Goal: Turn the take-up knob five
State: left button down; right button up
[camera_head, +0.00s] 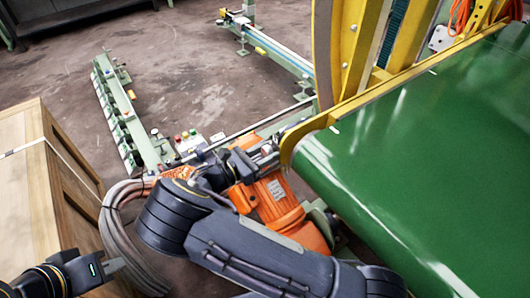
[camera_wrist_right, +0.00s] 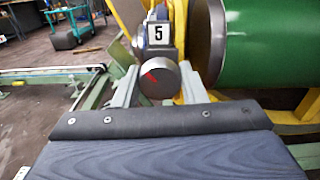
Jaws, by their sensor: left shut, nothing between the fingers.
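The take-up knob (camera_wrist_right: 158,87) is a round grey metal knob with a red mark on its face. It shows in the right wrist view under a white label with a black 5 (camera_wrist_right: 158,34). My right gripper (camera_wrist_right: 158,72) has its two pale fingers on either side of the knob, apart from each other; whether they press on it cannot be told. In the head view my right arm reaches to the belt's near corner, and the knob cannot be made out there. My left gripper (camera_head: 112,267) is shut and empty at the lower left.
The green belt (camera_head: 430,150) with its yellow frame (camera_head: 345,55) fills the right. An orange motor (camera_head: 275,205) sits beside my right arm. A wooden crate (camera_head: 30,200) stands at left, with grey hoses (camera_head: 118,235) beside it. Green rails (camera_head: 120,110) lie on the floor beyond.

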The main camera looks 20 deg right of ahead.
jog(key=c, duration=0.4)
jog(key=shift+o, duration=0.2)
jog(key=shift+f+m+b, duration=0.15)
jog(key=shift+m+b, duration=0.35)
jog(key=shift+m, duration=0.6)
jog(key=m, duration=0.3)
jog(key=shift+b, duration=0.4)
jog(key=o, duration=1)
jog(key=v, duration=0.8)
